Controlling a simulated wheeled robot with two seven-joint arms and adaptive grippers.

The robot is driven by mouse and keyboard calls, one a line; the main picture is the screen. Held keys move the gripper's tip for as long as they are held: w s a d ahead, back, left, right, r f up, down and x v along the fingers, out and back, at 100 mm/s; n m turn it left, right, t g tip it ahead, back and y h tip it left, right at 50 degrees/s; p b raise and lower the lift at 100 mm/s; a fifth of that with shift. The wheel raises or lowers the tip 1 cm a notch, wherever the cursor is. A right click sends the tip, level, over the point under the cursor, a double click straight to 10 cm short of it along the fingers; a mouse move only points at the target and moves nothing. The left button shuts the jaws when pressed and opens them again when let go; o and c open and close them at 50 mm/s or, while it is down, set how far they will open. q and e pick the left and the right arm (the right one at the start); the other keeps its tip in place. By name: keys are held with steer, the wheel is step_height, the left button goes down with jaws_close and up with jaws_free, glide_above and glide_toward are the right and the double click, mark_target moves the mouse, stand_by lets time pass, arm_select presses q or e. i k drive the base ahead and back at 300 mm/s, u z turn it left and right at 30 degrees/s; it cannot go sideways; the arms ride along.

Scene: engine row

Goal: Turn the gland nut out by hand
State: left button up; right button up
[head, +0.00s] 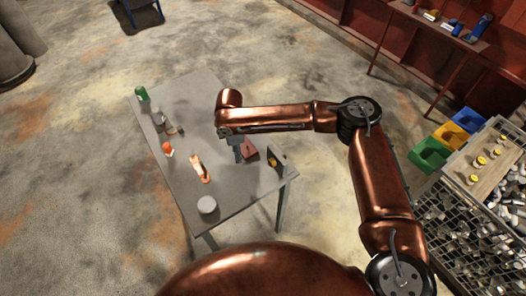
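A small upright dark plate (279,156) stands near the right edge of the grey table (232,197). A small brass-coloured round part (272,162) shows on its face and may be the gland nut; it is too small to make out. My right arm reaches in from the right. Its gripper (239,152) points down over the table, left of the plate and apart from the brass part, beside a dark red block (250,150). Its fingers are too small and dark to tell if they are open. My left gripper is not in view.
On the table are a green-topped item (141,93), an orange-topped item (168,149), an orange-and-white object (200,168) and a pale round tin (207,205). At right stand coloured bins (449,138) and wire baskets of metal parts (462,217).

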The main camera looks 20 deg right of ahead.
mark_target(272, 162)
steer(key=u, duration=2.95)
steer(key=k, duration=1.1)
steer(key=z, duration=2.3)
